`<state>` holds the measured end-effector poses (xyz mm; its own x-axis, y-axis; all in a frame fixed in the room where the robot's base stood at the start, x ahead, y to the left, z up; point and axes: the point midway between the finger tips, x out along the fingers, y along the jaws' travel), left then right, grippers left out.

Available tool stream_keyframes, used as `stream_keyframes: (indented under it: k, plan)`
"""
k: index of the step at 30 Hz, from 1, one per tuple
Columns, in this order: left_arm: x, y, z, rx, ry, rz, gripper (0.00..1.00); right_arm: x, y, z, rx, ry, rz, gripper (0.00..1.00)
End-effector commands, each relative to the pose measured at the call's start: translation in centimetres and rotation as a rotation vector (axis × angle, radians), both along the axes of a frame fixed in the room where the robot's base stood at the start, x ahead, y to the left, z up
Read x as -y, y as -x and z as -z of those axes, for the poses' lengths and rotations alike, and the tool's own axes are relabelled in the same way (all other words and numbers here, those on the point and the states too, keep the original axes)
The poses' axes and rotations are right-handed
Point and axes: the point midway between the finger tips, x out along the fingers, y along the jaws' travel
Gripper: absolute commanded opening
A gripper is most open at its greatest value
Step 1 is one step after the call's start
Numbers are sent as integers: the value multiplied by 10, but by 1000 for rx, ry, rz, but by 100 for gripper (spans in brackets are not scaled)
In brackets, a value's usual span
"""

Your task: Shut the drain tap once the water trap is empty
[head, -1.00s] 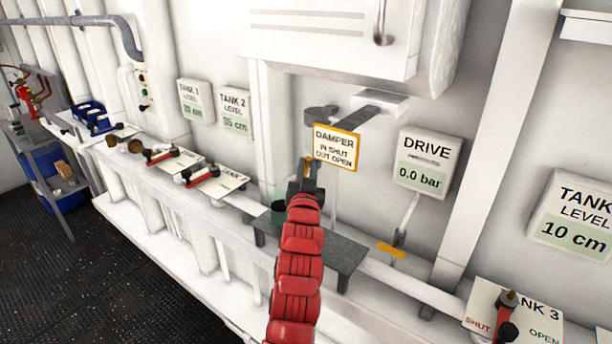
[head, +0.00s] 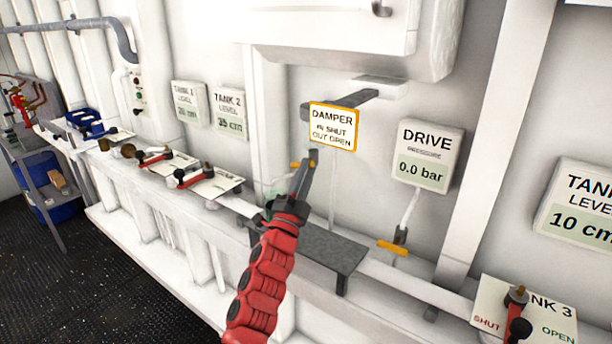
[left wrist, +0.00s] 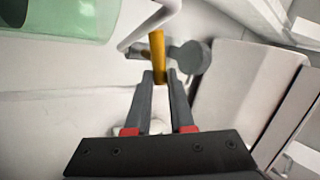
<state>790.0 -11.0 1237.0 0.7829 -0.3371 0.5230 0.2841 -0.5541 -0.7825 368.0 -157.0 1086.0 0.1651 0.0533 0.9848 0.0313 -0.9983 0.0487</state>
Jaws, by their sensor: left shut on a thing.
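A yellow lever (left wrist: 157,52), which I take for the drain tap's handle, stands between my left gripper's fingertips in the left wrist view. My left gripper (left wrist: 161,80) is shut on it. In the head view the same gripper (head: 310,160) reaches up to just below the damper sign, and its fingers hide most of the lever. A pale green clear bowl (left wrist: 62,18), likely the water trap, fills the top left of the left wrist view. I see no water line in the part that shows. In the head view the bowl is mostly hidden behind the gripper. My right gripper is out of view.
The damper sign (head: 333,126) hangs close above the gripper. A grey shelf (head: 330,250) lies below it. The drive gauge (head: 428,155) reads 0.0 bar, with another yellow handle (head: 392,248) beneath. Red tank levers (head: 155,156) line the ledge at left.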

Motion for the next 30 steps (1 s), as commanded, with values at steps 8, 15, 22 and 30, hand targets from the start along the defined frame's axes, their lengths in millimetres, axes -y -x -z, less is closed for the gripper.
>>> stream_keyframes:
  k: [8,15,22,30]
  plan:
    - [-2,-1,8,121,-168,-2,0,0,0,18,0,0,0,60]
    - [-3,-3,11,180,-254,-2,0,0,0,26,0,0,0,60]
    - [-2,-2,9,209,-287,1,0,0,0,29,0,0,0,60]
    - [-2,-2,9,213,-293,0,0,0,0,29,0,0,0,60]
